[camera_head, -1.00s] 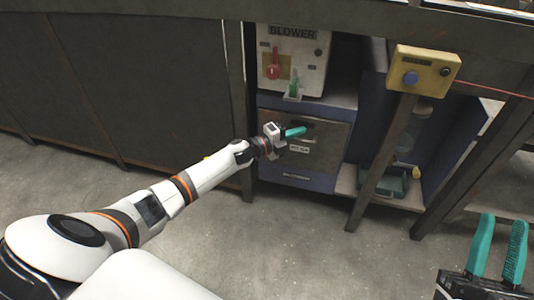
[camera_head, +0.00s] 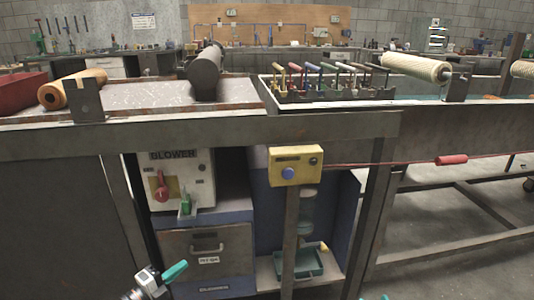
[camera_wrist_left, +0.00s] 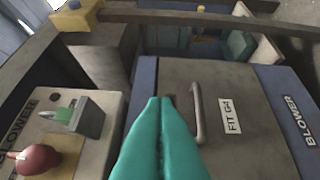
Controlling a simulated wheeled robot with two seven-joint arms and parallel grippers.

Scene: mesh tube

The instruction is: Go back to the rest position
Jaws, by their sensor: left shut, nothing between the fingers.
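My left gripper (camera_head: 176,271) is low in the head view, in front of the lower left of the grey drawer (camera_head: 232,272) under the blower unit. Its teal fingers (camera_wrist_left: 160,105) are together and empty in the left wrist view, apart from the drawer handle (camera_wrist_left: 198,112), which is to their right. The drawer looks closed. Of my right gripper, only a small teal tip (camera_head: 385,297) shows at the bottom edge of the head view. Its opening is hidden.
The blower panel (camera_head: 178,180) has a red knob (camera_head: 161,187) and a green switch (camera_head: 186,203). A yellow button box (camera_head: 295,165) is mounted on a post to the right. The bench (camera_head: 170,93) above carries rollers and a row of coloured-handled tools.

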